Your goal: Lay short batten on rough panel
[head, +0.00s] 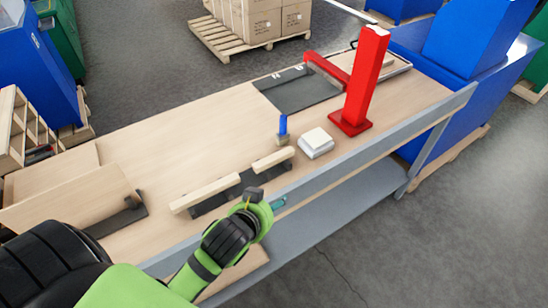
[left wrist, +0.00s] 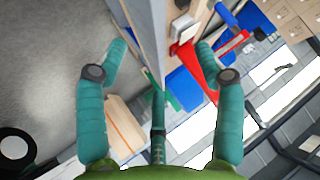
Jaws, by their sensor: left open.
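A short pale batten (head: 273,160) and a longer batten (head: 206,194) rest in line on dark supports on the workbench (head: 190,135). One wooden panel (head: 75,203) leans at a slant at the bench's left end, near a dark bracket. Another panel (head: 50,174) lies behind it. I cannot tell which is the rough panel. My left gripper (head: 274,203) is at the bench's front edge, in front of the short batten and apart from it. In the left wrist view its teal fingers (left wrist: 160,50) are spread wide and empty, with the bench edge between them. My right gripper is out of view.
A red post (head: 363,80) stands on the bench right of a white block (head: 316,142) and a small blue-handled item (head: 283,128). A dark plate (head: 297,91) lies at the back. A grey rail (head: 370,155) runs along the front. The bench middle is clear.

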